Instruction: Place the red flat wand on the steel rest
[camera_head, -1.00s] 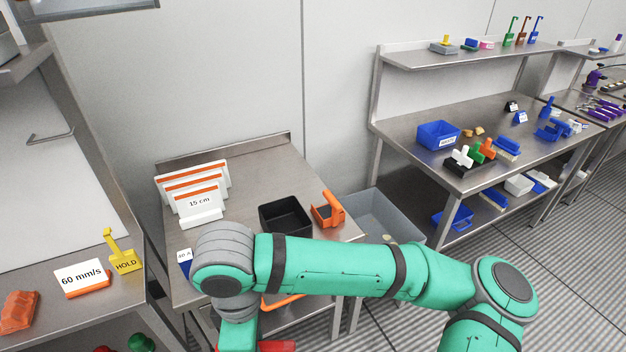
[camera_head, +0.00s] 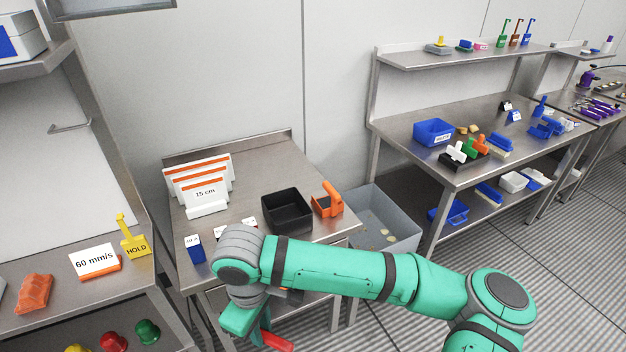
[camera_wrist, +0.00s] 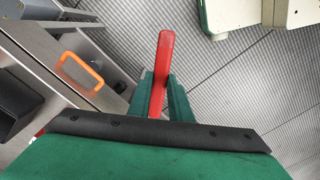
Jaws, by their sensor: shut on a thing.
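The red flat wand (camera_wrist: 163,70) is clamped between the green fingers of my gripper (camera_wrist: 161,100) in the wrist view, its rounded end reaching out past the fingertips over the striped floor. In the head view the wand (camera_head: 277,341) shows as a short red piece at the bottom edge, beside my gripper (camera_head: 243,318), in front of the small steel table (camera_head: 265,170). The gripper is shut on the wand, and the wand's other end is mostly hidden. I cannot pick out the steel rest for certain in either view.
The small table holds white-orange cards (camera_head: 205,190), a blue holder (camera_head: 196,250), a black bin (camera_head: 287,211) and an orange scoop (camera_head: 328,200). A grey tub (camera_head: 385,215) stands to its right. A left bench holds a 60 mm/s sign (camera_head: 95,262) and a yellow HOLD tag (camera_head: 135,243).

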